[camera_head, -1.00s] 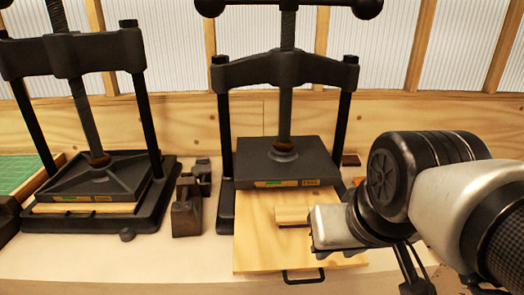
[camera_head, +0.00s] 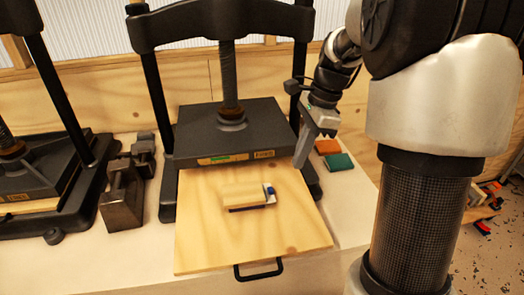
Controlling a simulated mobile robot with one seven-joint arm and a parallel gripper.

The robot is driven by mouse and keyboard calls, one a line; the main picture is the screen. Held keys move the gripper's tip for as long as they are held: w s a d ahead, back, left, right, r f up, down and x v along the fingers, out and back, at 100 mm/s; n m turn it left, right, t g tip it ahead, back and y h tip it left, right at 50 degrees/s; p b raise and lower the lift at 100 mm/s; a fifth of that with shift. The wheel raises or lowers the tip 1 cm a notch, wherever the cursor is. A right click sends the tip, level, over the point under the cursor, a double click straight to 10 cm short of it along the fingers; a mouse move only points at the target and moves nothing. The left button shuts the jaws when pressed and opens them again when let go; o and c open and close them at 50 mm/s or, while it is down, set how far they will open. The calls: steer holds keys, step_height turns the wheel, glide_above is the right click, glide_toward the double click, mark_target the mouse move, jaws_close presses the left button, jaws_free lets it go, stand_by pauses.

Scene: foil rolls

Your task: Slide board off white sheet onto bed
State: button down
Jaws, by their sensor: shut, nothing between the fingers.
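A small pale wooden board (camera_head: 246,192) lies on the pulled-out wooden bed (camera_head: 290,245) of the middle press. A small white and blue patch (camera_head: 270,192) shows at its right end. I cannot tell whether it is the white sheet. A thin dark edge shows under the board's near side. My gripper (camera_head: 301,164) is shut and empty. It points down near the right front corner of the press plate, to the right of the board and apart from it. The fingertips are seen from the side.
The black press plate (camera_head: 225,150) hangs over the back of the bed. A black handle (camera_head: 258,272) is on the bed's front edge. Dark metal blocks (camera_head: 122,195) stand at left, beside another press. An orange block (camera_head: 327,147) and a green block (camera_head: 339,161) lie at right.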

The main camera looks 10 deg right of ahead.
mark_target(227, 201)
steer(key=x, duration=1)
steer(key=shift+s+a+f+b, duration=0.1)
steer(key=shift+a+f+b, duration=0.1)
steer(key=shift+b, duration=0.2)
steer(key=a, duration=0.2)
steer(key=shift+a+r, duration=0.25)
steer(key=shift+a, duration=0.65)
steer(key=a+p, duration=0.1)
steer(key=a, duration=0.3)
steer(key=a+p, duration=0.1)
steer(key=a, duration=0.2)
steer(key=a+p, duration=0.1)
steer(key=a, duration=0.3)
steer(key=shift+w+a, duration=0.25)
steer(key=shift+a, duration=0.1)
steer(key=shift+d, duration=0.1)
